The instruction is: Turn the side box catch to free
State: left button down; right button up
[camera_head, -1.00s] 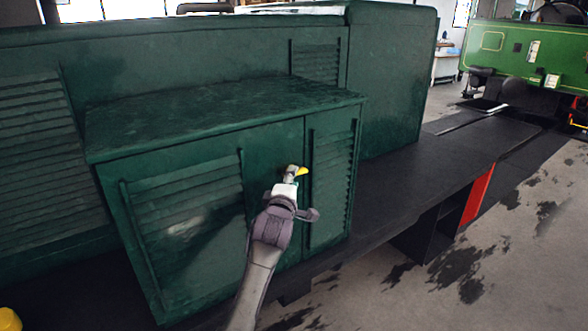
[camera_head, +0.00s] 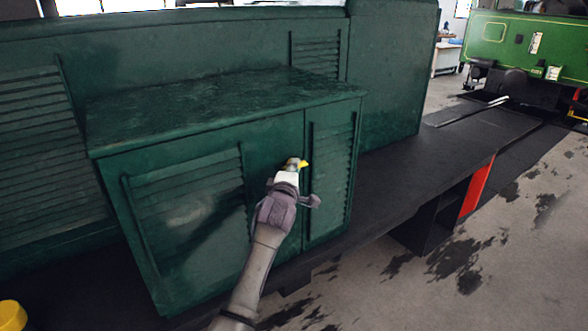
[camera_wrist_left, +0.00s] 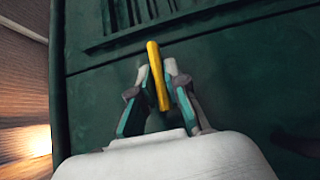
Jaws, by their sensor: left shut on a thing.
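The dark green side box (camera_head: 185,225) stands on the black running board, its louvred front towards me. The side box catch (camera_head: 303,163) is a small yellow bar near the seam between the box's front panels. My left gripper (camera_head: 292,164) is at the catch, and its fingers hide part of it. In the left wrist view, the catch (camera_wrist_left: 153,58) is a long yellow bar, slightly tilted, between the fingers of the left gripper (camera_wrist_left: 157,72), which is shut on it. My right gripper is in neither view.
The black running board (camera_head: 415,180) stretches past the box to the right. A red upright (camera_head: 476,187) shows below its edge. A green vehicle (camera_head: 540,48) stands at the back right. A yellow object (camera_head: 12,314) is at the lower left. Stained concrete floor lies open at the right.

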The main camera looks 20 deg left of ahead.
pick_arm(q)
jog(key=shift+g, duration=0.3)
jog(key=shift+r+m+g, duration=0.15)
jog(key=shift+m+g, duration=0.45)
jog(key=shift+m, duration=0.3)
jog(key=shift+d+r+m+g, duration=0.1)
jog(key=shift+r+m+g, duration=0.05)
jog(key=shift+m+g, duration=0.7)
jog(key=m+g+y, duration=0.1)
jog(key=g, duration=0.2)
jog(key=shift+w+m, duration=0.1)
jog(key=shift+m, duration=0.25)
jog(key=m+g+y, duration=0.1)
jog(key=m+g, duration=0.1)
jog(key=g, duration=0.1)
jog(key=shift+w+d+r+y, duration=0.1)
jog(key=shift+r+y, duration=0.05)
jog(key=shift+y, duration=0.25)
jog(key=shift+m+g+y, duration=0.7)
jog(key=shift+g+y, duration=0.1)
jog(key=shift+g, duration=0.25)
jog(key=shift+w+g+y, duration=0.1)
jog(key=shift+g+y, duration=0.2)
jog(key=shift+g, duration=0.1)
jog(key=c, duration=1.2)
grip_release()
